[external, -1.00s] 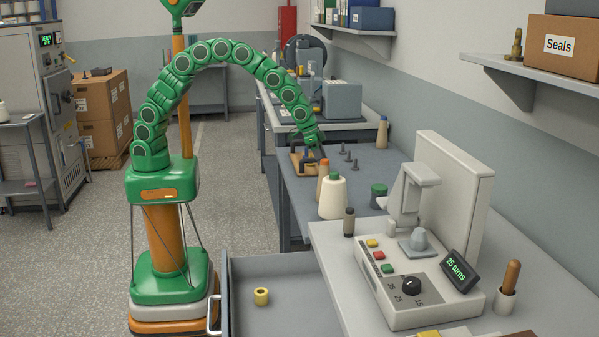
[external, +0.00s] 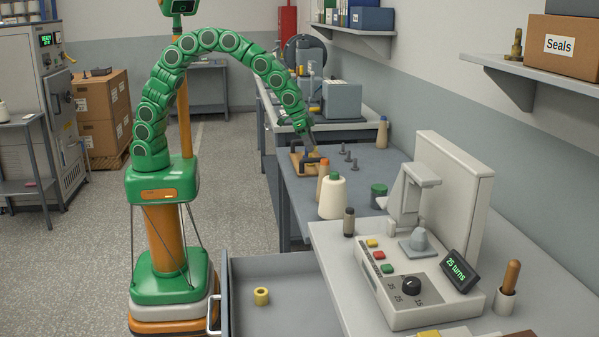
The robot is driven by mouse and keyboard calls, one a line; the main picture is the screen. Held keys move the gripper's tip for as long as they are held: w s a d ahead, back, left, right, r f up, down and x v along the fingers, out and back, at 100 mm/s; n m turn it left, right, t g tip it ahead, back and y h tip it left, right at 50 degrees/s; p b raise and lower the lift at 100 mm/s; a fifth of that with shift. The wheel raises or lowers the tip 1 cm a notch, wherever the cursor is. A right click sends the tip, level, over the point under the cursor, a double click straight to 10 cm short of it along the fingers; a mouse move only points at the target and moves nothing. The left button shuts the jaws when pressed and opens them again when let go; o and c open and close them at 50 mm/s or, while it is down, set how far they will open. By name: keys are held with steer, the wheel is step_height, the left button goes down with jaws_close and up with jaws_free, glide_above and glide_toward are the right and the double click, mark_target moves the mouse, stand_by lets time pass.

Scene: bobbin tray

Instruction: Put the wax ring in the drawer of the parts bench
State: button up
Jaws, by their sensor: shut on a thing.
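A small yellow ring-shaped piece (external: 261,296) with a dark hole lies in the open grey drawer (external: 285,268) of the bench at the front; it matches a wax ring, though I cannot be certain. My gripper (external: 314,149) is far from it, over the back bench beside a wooden tray (external: 296,161) with a dark handle-like bar (external: 313,164). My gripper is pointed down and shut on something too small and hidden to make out. I cannot tell whether the fingers touch the bar.
A winding machine (external: 415,285) fills the front bench. The drawer's floor is mostly bare.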

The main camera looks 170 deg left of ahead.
steer(key=r, duration=0.7)
steer(key=shift+w+r, duration=0.35)
steer(key=w+d+m, duration=0.1)
steer(key=w+d, duration=0.3)
steer(key=w, duration=0.7)
steer(key=w+d+m+t, duration=0.1)
steer(key=w+d, duration=0.2)
steer(key=w, duration=0.9)
steer(key=w+d+m, duration=0.1)
steer(key=w+d, duration=0.3)
steer(key=w, duration=0.7)
steer(key=w+d+m+h, duration=0.1)
steer(key=w+d+m, duration=0.1)
steer(key=w+d, duration=0.9)
glide_toward(304, 296)
steer(key=shift+w+a+f+t, duration=0.15)
steer(key=shift+w+a+f, duration=0.05)
steer(key=shift+a+f, duration=0.2)
steer(key=shift+w+a+f+t, duration=0.15)
steer(key=shift+a+f, duration=0.15)
steer(key=shift+f, duration=0.25)
steer(key=shift+w+a+f, duration=0.15)
steer(key=shift+w+f, duration=0.15)
steer(key=shift+f, duration=1.65)
